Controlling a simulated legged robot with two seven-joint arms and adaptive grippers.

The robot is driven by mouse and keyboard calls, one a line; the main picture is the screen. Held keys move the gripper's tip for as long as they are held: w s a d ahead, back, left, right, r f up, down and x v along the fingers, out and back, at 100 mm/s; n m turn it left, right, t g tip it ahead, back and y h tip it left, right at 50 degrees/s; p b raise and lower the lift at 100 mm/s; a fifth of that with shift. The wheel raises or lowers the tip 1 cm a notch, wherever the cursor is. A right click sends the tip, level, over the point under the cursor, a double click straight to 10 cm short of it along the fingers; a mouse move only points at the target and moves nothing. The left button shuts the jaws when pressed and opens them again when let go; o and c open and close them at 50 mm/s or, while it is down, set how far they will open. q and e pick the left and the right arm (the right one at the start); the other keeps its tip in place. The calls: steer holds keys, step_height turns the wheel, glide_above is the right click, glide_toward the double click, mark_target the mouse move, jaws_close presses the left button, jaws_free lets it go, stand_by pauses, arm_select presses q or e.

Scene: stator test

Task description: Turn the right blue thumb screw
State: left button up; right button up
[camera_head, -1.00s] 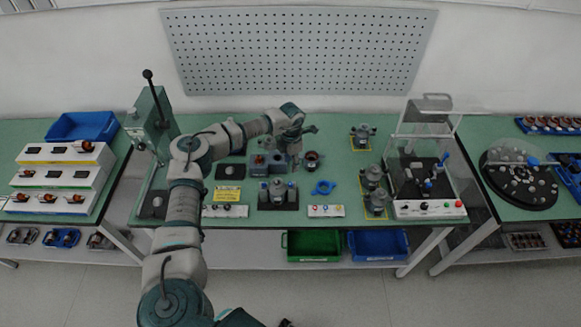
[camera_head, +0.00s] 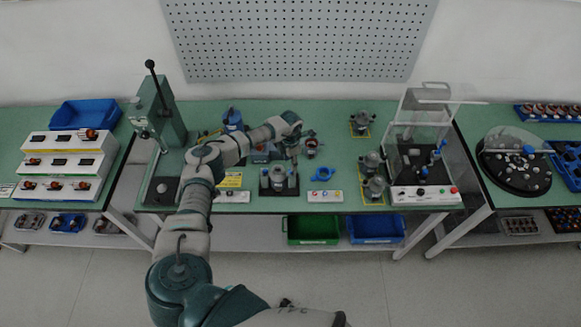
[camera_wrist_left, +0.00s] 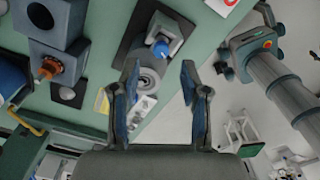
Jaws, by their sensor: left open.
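My left gripper (camera_head: 294,158) is over the bench, just above and beside the right part of a grey fixture (camera_head: 277,181) on a black base. In the left wrist view the open gripper (camera_wrist_left: 159,68) points at a grey fixture block with a round blue thumb screw (camera_wrist_left: 161,49) on it. The screw shows between the two fingertips, beyond them, and I see no contact. Nothing is held. A second blue thumb screw cannot be made out. My right gripper does not show clearly.
A blue ring-shaped part (camera_head: 322,174) and a small button box (camera_head: 324,196) are right of the fixture. Grey stators (camera_head: 374,188) and a clear-covered test station (camera_head: 424,195) stand farther right. A lever press (camera_head: 160,115) stands left. Green (camera_head: 313,239) and blue bins are below.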

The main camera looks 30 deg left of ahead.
arm_select(q)
step_height(320, 180, down, 5)
steer(key=shift+f, duration=0.15)
jaws_close()
